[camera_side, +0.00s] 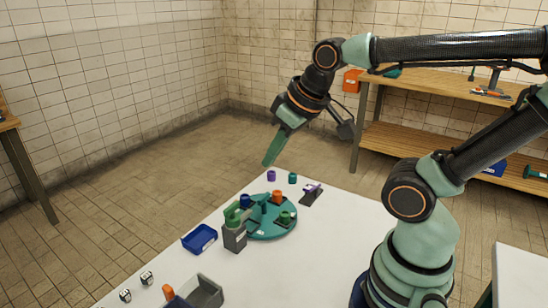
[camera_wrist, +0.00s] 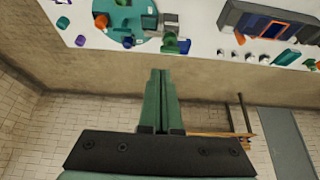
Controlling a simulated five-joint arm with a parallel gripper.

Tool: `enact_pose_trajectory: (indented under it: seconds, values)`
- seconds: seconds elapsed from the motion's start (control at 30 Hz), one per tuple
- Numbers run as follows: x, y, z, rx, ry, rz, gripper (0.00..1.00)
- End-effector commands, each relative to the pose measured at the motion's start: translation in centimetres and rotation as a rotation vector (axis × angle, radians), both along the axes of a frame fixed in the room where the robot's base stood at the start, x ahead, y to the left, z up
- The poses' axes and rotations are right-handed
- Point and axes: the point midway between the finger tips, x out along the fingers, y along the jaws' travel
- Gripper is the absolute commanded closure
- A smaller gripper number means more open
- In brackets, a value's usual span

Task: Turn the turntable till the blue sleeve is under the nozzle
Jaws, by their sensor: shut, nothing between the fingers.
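The teal turntable (camera_side: 262,231) is a round disc on the white table, with a small upright post near its middle. It carries a blue sleeve (camera_side: 245,201), an orange piece (camera_side: 277,196) and a green piece (camera_side: 285,217). A grey stand with a green nozzle (camera_side: 233,217) is at its left edge. The blue sleeve shows close beside this stand; I cannot tell whether it is directly under the nozzle. My gripper (camera_side: 267,164) is shut and empty, raised beyond the turntable and touching nothing.
A blue tray (camera_side: 199,238) lies left of the stand. Purple (camera_side: 271,176) and teal (camera_side: 293,177) cylinders stand behind the turntable, and a dark piece with purple (camera_side: 312,193) lies at its right. A grey bin (camera_side: 207,293) and small dice-like blocks (camera_side: 146,278) are nearer the camera.

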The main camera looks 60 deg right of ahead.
Motion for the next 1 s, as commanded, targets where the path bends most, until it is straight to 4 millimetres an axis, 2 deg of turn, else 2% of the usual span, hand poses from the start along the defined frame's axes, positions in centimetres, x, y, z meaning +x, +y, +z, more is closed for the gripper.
enact_pose_trajectory:
  seconds: [0.17, 0.2, 0.27, 0.3, 0.47, 0.67, 1.0]
  values:
    - [0.0, 0.0, 0.0, 0.000, 0.000, 0.000, 1.00]
    - [0.0, 0.0, 0.0, 0.000, 0.000, -0.001, 0.85]
    - [0.1, -0.1, 0.0, 0.005, 0.004, -0.011, 0.62]
    - [0.2, -0.2, 0.0, 0.012, 0.010, -0.029, 0.55]
    - [1.5, -1.3, -0.1, 0.087, 0.079, -0.217, 0.55]
    - [4.4, -3.8, -1.0, 0.219, 0.200, -0.623, 0.55]
    - [8.5, -8.4, -4.8, 0.359, 0.352, -1.305, 0.55]
